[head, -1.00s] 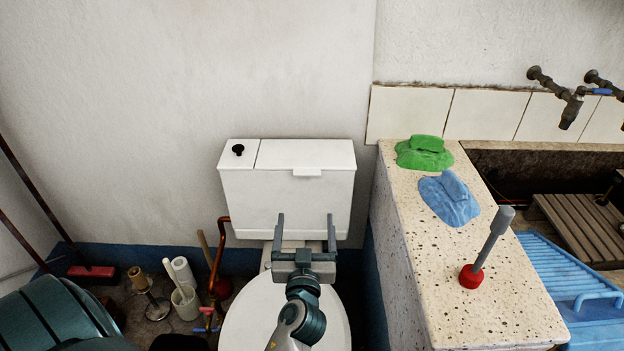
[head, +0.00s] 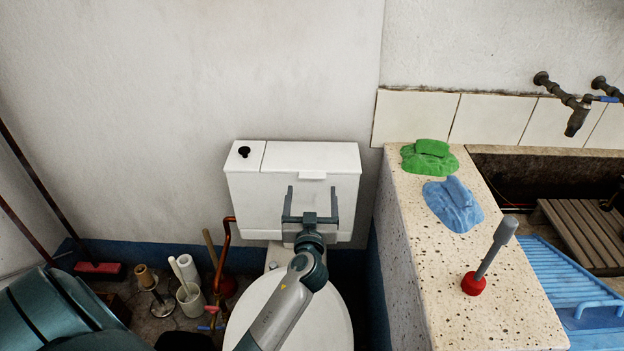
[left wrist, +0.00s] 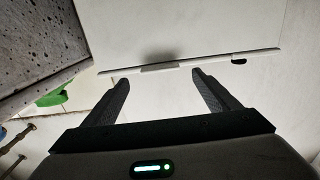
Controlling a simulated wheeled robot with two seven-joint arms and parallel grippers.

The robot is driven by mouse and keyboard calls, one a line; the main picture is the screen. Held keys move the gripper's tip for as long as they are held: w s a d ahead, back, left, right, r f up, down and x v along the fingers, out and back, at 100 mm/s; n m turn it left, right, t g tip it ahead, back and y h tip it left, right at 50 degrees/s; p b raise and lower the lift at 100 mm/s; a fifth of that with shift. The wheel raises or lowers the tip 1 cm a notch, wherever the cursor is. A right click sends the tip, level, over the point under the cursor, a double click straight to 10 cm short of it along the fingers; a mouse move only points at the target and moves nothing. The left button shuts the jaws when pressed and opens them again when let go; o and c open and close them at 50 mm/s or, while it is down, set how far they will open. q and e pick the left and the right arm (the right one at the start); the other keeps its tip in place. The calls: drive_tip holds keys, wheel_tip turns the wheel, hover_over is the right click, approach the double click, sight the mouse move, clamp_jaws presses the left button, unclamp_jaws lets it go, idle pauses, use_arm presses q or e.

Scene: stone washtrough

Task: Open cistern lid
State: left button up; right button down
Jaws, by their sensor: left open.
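The white cistern (head: 290,208) stands against the wall behind the toilet. Its lid (head: 310,154) is shut, lying flat on top, with a small tab (head: 313,175) at its front edge. A narrow left top section carries a black button (head: 244,151). My left gripper (head: 312,190) is open and empty, its fingers in front of the cistern's front face, just below the tab and spread to either side of it. In the left wrist view, the lid's edge and tab (left wrist: 160,67) show just beyond the two open fingertips (left wrist: 160,77). My right gripper is not in view.
A speckled stone trough edge (head: 440,270) stands close at the right, with green (head: 430,157) and blue (head: 454,203) cloths and a red-based plunger (head: 474,284). A red pipe (head: 222,262) and brushes stand left of the toilet seat (head: 290,315). Space above the cistern is clear.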

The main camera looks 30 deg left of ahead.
use_arm(q)
drive_tip(key=shift+p+x, duration=0.3)
drive_tip(key=shift+x, duration=2.65)
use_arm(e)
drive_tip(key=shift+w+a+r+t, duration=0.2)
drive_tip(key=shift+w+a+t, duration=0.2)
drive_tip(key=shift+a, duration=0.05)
use_arm(q)
drive_tip(key=shift+c, duration=0.7)
